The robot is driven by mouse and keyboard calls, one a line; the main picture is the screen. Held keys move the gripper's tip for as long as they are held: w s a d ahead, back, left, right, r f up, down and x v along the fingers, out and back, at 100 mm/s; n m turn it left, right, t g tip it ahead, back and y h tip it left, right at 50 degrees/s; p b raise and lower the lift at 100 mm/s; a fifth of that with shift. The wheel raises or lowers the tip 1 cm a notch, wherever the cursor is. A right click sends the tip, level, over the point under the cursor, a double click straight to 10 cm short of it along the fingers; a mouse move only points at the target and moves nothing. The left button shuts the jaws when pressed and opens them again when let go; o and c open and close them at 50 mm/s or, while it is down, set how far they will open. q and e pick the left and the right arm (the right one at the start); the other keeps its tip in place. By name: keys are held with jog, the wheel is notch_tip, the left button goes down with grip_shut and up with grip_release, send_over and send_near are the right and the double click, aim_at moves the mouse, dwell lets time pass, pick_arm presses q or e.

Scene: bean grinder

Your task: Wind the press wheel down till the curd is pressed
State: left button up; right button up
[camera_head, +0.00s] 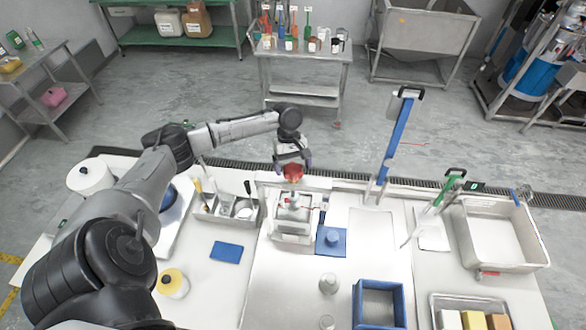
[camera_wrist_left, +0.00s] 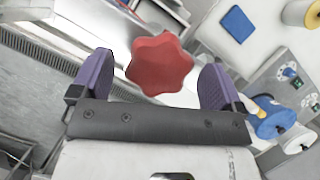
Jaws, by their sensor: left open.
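The red press wheel (camera_head: 293,172) with a lobed rim tops the small press (camera_head: 298,212) on the white table. In the left wrist view the wheel (camera_wrist_left: 159,64) lies between the two purple fingers, with a gap on each side. My left gripper (camera_head: 292,166) is open and reaches the wheel from above and behind; it also shows in the left wrist view (camera_wrist_left: 158,82). The curd is hard to make out inside the press. My right gripper is not in view.
A grey tray of tools (camera_head: 228,209) stands left of the press, with a blue cloth (camera_head: 227,251) in front of it. A blue crate (camera_head: 362,318) and a steel basin (camera_head: 545,247) stand farther right.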

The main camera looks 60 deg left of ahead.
pick_arm(q)
jog(key=b+v, duration=0.1)
jog(key=v, duration=1.1)
jog(key=shift+r+b, duration=0.25)
jog(key=shift+b, duration=0.1)
jog(key=shift+a, duration=0.1)
